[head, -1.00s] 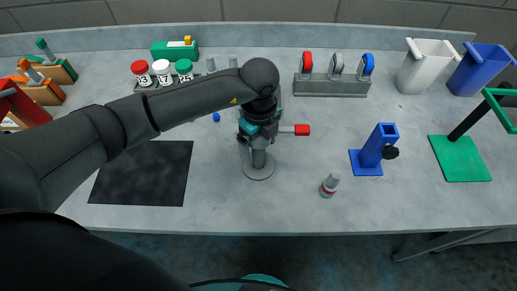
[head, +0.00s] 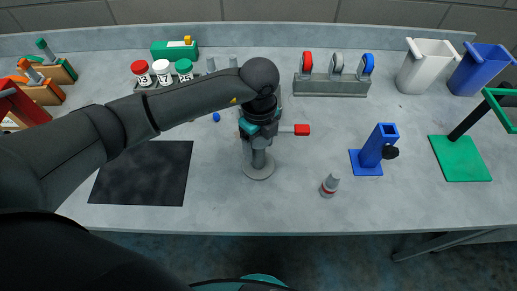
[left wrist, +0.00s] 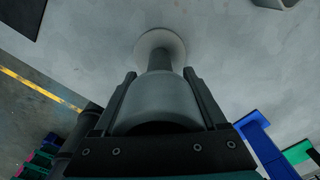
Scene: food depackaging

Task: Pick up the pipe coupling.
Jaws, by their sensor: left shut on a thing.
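The pipe coupling, as I take it, is a grey, wide cylinder (left wrist: 160,98) that narrows toward a stem, seen in the left wrist view. It is upright on a stand with a round grey base (head: 258,172). My left gripper (head: 258,143) is over it, pointing down, and its two dark fingers (left wrist: 160,76) are shut on its sides. In the head view my gripper and arm hide most of the coupling. I cannot tell whether the coupling is clear of the stand. My right gripper is not in view.
A red-tipped grey rod (head: 302,130) sticks out right of my left gripper. A small grey piece with a red ring (head: 329,186) stands nearby. A blue holder (head: 367,168) stands to the right, a black mat (head: 150,180) lies left. The front table edge is close.

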